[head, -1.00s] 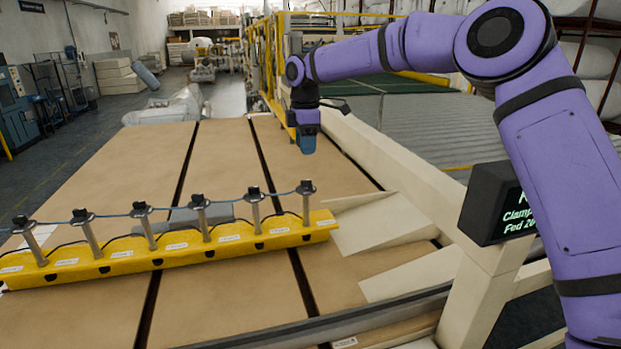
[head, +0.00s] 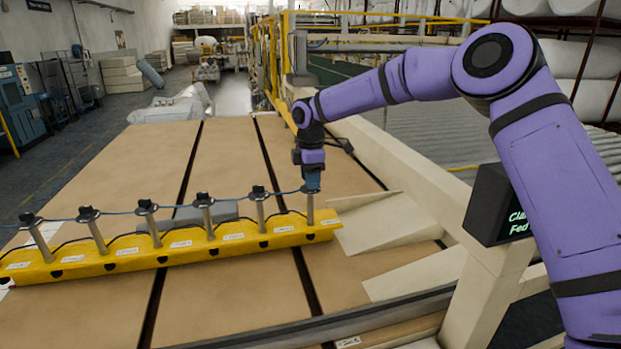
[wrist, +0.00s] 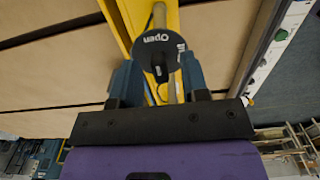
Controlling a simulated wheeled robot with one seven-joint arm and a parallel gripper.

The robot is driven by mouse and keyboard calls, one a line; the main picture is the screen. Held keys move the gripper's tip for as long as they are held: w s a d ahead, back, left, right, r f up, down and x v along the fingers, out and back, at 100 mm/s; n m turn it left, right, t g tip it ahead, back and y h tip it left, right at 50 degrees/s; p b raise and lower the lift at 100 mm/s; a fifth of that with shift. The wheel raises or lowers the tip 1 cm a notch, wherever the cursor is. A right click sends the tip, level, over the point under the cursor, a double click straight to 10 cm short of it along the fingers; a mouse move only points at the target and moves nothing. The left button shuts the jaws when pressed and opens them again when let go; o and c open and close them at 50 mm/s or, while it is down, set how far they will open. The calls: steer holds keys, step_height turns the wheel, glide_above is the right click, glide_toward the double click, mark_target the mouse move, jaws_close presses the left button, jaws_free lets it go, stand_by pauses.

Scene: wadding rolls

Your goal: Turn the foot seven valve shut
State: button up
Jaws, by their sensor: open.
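A yellow bar (head: 160,255) lies across the table and carries a row of upright metal posts with black knobs. My gripper (head: 311,187) is over the rightmost post (head: 310,208), whose top it hides in the head view. In the wrist view, a round black valve knob (wrist: 159,52) marked "Open" sits just ahead of and between the blue fingers of my gripper (wrist: 160,72). The fingers are apart, one on each side of the knob's near part. I cannot tell whether they touch it. Small labels on the bar's front are too blurred to read.
A blue hose (head: 120,212) runs along the post tops. The brown tabletop (head: 150,170) has dark slots and is mostly clear behind the bar. Cream wedge plates (head: 385,222) lie right of the bar. A black display box (head: 498,203) stands on a cream frame near my arm.

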jaws_close()
steer(key=shift+m, duration=0.3)
steer(key=m, duration=0.3)
steer(key=shift+m, duration=0.4)
steer(key=m, duration=0.4)
steer(key=shift+m, duration=0.3)
steer(key=m, duration=0.4)
steer(key=shift+m, duration=2.4)
